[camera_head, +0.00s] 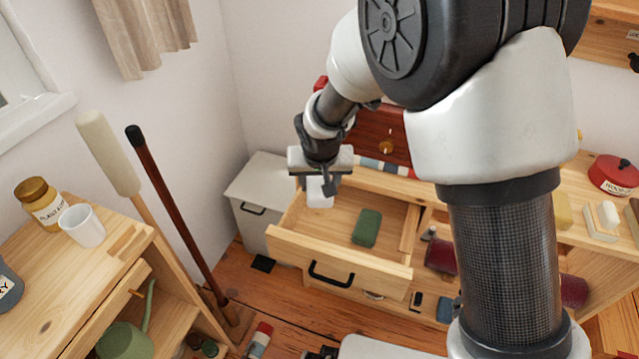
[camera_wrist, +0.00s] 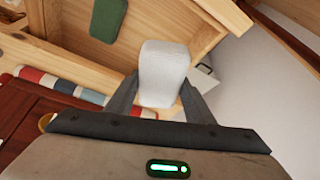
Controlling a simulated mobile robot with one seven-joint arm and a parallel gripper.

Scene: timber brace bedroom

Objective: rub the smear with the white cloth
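The white cloth (camera_head: 319,193) looks like a small folded block. My gripper (camera_head: 326,186) is shut on it and points down over the back left of the open wooden drawer (camera_head: 385,277). In the wrist view the cloth (camera_wrist: 163,72) sits between the two fingers (camera_wrist: 160,100), which touch its sides. It looks held up inside or just above the drawer; its exact height I cannot tell. I can make out no smear in either view.
A green block (camera_head: 367,228) lies in the drawer; it also shows in the wrist view (camera_wrist: 108,20). A striped roll (camera_head: 385,167) and a red-brown box (camera_head: 382,130) are behind. A grey cabinet (camera_head: 262,180) stands left. A mug (camera_head: 82,226) stands on the left bench.

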